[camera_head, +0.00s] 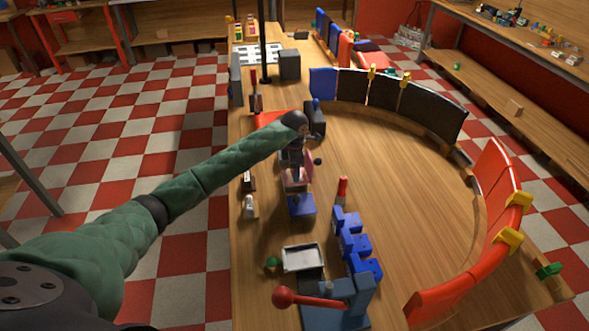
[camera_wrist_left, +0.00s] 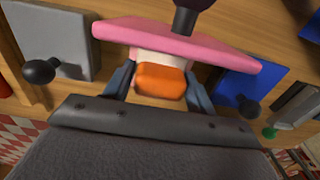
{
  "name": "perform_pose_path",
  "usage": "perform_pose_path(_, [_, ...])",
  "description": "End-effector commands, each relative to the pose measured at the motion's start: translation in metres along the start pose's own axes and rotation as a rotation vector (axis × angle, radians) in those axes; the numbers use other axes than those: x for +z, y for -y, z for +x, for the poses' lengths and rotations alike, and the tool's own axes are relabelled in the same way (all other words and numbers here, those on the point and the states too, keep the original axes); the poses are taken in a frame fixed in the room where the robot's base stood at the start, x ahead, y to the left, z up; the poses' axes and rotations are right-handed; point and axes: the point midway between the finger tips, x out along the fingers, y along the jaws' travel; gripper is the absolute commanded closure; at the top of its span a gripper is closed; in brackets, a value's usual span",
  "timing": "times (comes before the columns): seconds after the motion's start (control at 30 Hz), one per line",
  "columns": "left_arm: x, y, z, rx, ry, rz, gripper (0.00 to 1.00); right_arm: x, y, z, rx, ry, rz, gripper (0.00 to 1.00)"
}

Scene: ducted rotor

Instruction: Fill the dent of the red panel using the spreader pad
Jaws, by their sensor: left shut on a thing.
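My left gripper (camera_head: 296,160) is over the left part of the bench. In the left wrist view its fingers (camera_wrist_left: 160,88) are shut on an orange block (camera_wrist_left: 160,80) with a pale part behind it. A wide pink plate (camera_wrist_left: 180,42), perhaps the spreader pad, lies just beyond the block and appears joined to it. The pink also shows beside the gripper in the head view (camera_head: 310,166). Red curved panels (camera_head: 437,298) stand along the bench's right side. Which one is dented cannot be told. My right gripper is not in view.
A grey block (camera_wrist_left: 58,38) and a blue block (camera_wrist_left: 245,80), each near a black knob, flank the pink plate. Black panels (camera_head: 430,112) with yellow clamps curve behind. A white tray (camera_head: 302,259) and blue fixtures (camera_head: 355,243) stand in front. The bench middle (camera_head: 400,190) is clear.

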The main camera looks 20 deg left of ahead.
Motion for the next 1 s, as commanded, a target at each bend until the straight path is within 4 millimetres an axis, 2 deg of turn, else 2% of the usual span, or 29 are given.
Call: perform_pose_path(1.0, [0.0, 0.0, 0.014, 0.0, 0.0, 0.0, 0.62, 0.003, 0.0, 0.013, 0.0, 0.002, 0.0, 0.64])
